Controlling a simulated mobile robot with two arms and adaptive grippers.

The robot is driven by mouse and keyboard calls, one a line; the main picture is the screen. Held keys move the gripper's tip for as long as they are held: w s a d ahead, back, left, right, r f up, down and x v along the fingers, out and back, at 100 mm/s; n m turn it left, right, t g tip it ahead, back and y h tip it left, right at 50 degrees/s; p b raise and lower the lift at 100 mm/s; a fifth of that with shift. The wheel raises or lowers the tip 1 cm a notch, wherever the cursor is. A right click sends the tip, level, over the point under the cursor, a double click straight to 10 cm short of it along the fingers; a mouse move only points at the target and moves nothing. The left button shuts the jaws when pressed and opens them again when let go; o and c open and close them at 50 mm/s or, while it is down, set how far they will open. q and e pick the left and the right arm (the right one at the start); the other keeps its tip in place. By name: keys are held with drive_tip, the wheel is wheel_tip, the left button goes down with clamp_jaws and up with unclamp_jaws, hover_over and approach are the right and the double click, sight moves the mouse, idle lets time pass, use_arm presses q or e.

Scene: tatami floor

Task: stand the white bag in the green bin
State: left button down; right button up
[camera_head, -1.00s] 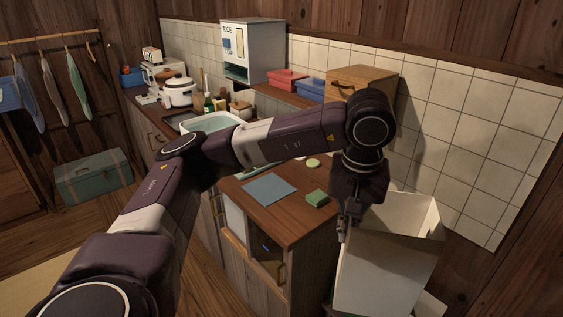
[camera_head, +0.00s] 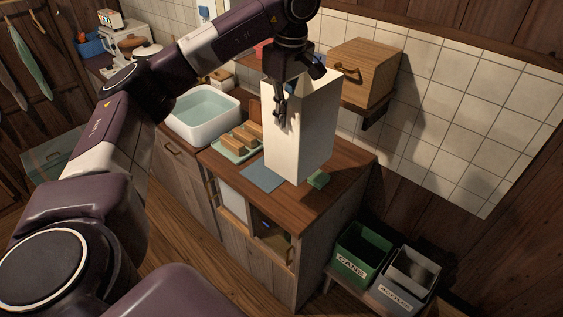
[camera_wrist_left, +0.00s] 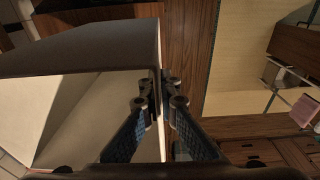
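The white bag (camera_head: 315,125), tall, open-topped and box-shaped, is upright over the counter. My left gripper (camera_head: 281,117) is shut on the bag's left wall near the top rim. The left wrist view shows the fingers (camera_wrist_left: 158,100) pinching the wall of the bag (camera_wrist_left: 80,62). I cannot tell whether its bottom touches the counter. The green bin (camera_head: 349,270), labelled CANS, stands low at the right, beyond the counter's end, below and to the right of the bag. I see no bag in it. My right gripper is not in view.
A grey bin (camera_head: 384,298) labelled BOTTLES, with a pale liner in it, stands right beside the green bin. On the counter (camera_head: 285,212) are a blue cloth (camera_head: 262,177), a green sponge (camera_head: 319,179) and a dish rack. A wooden box (camera_head: 364,72) sits on the shelf above.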

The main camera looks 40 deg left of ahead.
use_arm(q)
drive_tip(key=b, duration=0.1)
hover_over(282, 169)
wheel_tip(282, 169, down, 10)
drive_tip(key=shift+r, duration=0.1)
wheel_tip(282, 169, down, 4)
drive_tip(key=shift+w+a+f+p, duration=0.1)
drive_tip(key=shift+p, duration=0.3)
wheel_tip(282, 169, down, 3)
drive_tip(key=shift+f+p, duration=0.1)
drive_tip(key=shift+p, duration=0.4)
drive_tip(key=shift+f, duration=0.5)
drive_tip(key=c, duration=2.2)
unclamp_jaws()
drive_tip(key=shift+o, duration=0.2)
